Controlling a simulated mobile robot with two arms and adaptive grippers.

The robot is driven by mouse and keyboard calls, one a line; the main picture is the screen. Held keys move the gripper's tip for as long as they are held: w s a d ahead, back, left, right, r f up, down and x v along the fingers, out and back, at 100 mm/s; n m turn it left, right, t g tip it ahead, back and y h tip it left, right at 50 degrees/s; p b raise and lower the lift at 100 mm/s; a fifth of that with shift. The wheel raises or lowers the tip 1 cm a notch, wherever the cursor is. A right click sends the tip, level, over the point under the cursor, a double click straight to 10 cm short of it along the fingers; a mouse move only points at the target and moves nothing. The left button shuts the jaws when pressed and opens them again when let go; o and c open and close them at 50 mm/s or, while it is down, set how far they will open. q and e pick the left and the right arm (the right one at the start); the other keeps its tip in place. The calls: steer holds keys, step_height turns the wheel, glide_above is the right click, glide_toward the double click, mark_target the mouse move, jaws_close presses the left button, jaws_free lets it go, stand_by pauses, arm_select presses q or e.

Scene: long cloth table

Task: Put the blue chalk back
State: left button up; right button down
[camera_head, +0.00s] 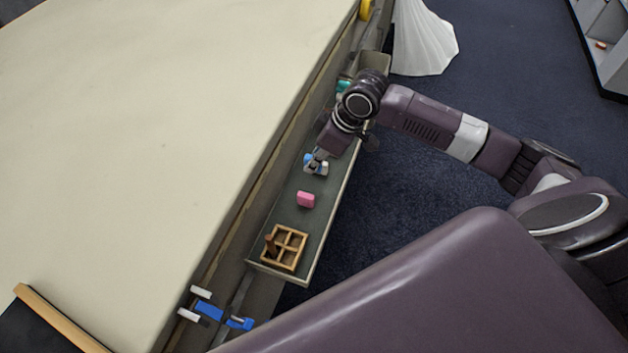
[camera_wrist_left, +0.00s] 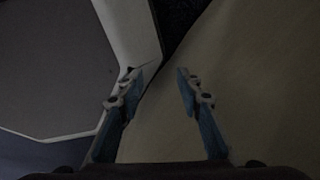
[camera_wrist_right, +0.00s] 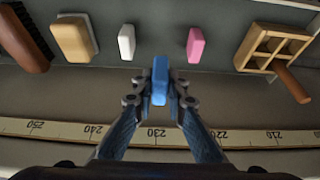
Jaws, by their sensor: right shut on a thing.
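The blue chalk (camera_wrist_right: 160,80) is a small blue block. My right gripper (camera_wrist_right: 160,88) is shut on it, with a finger on each side. In the head view my right gripper (camera_head: 316,164) is at the dark tray (camera_head: 318,200) beside the cream surface; I cannot tell whether the chalk touches the tray. A white block (camera_wrist_right: 126,42) and a pink block (camera_wrist_right: 195,44) lie on the tray beyond the chalk, left and right of it. The pink block also shows in the head view (camera_head: 306,200). My left gripper (camera_wrist_left: 160,88) is open and empty in its dim wrist view.
A divided wooden box (camera_wrist_right: 272,48) with a brown peg stands on the tray. A tan block (camera_wrist_right: 75,38) and a brown brush (camera_wrist_right: 22,38) lie at the other side. A numbered ruler strip (camera_wrist_right: 180,133) runs along the tray. Bare tray shows between white and pink blocks.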

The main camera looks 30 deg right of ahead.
mark_target(309, 186)
step_height(309, 186, down, 8)
steer(key=shift+f, duration=0.2)
stand_by(0.3)
steer(key=shift+f, duration=0.15)
steer(key=c, duration=1.9)
jaws_free()
steer(key=shift+c, duration=0.2)
steer(key=shift+d+r, duration=0.1)
steer(key=shift+r, duration=0.35)
steer(key=v, duration=1.1)
steer(key=shift+r, duration=0.2)
steer(key=shift+s, duration=0.1)
